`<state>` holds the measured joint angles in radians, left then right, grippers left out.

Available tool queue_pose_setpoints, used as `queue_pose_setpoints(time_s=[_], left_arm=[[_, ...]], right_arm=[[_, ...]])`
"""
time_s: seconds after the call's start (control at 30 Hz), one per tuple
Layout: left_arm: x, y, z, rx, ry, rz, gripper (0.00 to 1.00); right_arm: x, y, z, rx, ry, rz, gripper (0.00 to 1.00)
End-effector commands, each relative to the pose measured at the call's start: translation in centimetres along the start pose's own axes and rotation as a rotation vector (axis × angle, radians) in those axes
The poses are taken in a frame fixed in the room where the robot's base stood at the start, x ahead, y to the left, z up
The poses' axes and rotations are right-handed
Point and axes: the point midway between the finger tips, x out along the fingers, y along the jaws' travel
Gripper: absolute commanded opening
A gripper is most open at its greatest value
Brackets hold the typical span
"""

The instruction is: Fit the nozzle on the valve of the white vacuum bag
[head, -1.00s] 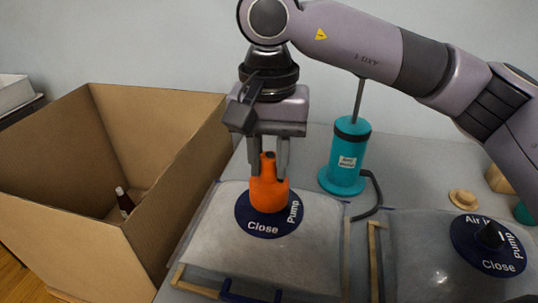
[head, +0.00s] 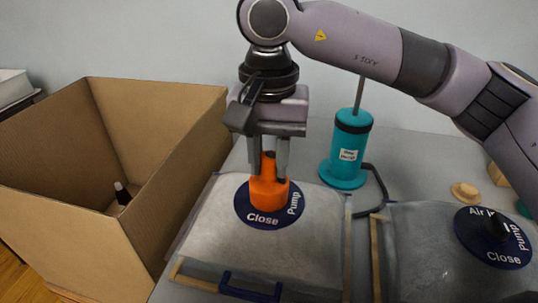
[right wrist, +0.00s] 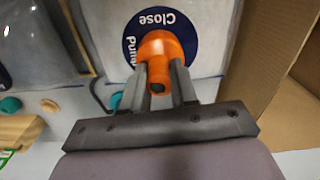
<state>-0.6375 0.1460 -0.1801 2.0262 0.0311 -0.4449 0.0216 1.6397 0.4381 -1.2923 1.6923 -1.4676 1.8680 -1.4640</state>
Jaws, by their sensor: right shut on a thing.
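The orange nozzle (head: 268,192) stands roughly upright over the round dark-blue valve label (head: 262,218) of the left, whitish vacuum bag (head: 225,240). My right gripper (head: 269,172) is above the label, shut on the upper part of the nozzle. The right wrist view shows the two fingers on either side of the nozzle (right wrist: 160,58), with the label (right wrist: 178,22) beyond it. The nozzle hides the valve itself, so I cannot tell whether it is seated. My left gripper is not in view.
A teal pump (head: 345,150) with a dark hose stands behind the bags. A large cardboard box (head: 165,215) is at the left. A small wooden piece (head: 465,192) lies at the right.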

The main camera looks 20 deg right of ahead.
Motion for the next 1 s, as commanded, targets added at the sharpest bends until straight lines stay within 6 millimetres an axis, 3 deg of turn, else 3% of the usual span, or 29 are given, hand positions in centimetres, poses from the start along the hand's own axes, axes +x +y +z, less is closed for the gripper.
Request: queue_pose_setpoints(time_s=[0.17, 0.2, 0.27, 0.63, 1.0], left_arm=[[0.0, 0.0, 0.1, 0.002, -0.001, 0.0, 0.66], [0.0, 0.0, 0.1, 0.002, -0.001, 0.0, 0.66], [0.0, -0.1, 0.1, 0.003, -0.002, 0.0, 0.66], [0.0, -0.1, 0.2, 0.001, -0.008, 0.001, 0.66], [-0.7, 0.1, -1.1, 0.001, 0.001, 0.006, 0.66]], right_arm=[[0.0, 0.0, 0.0, 0.0, 0.0, 0.0, 0.0], [0.0, 0.0, 0.0, 0.0, 0.0, 0.0, 0.41], [0.0, 0.0, 0.0, 0.0, 0.0, 0.0, 0.58], [0.0, 0.0, 0.0, 0.0, 0.0, 0.0, 0.58], [-6.0, 0.0, 0.0, 0.001, 0.001, -0.001, 0.58]])
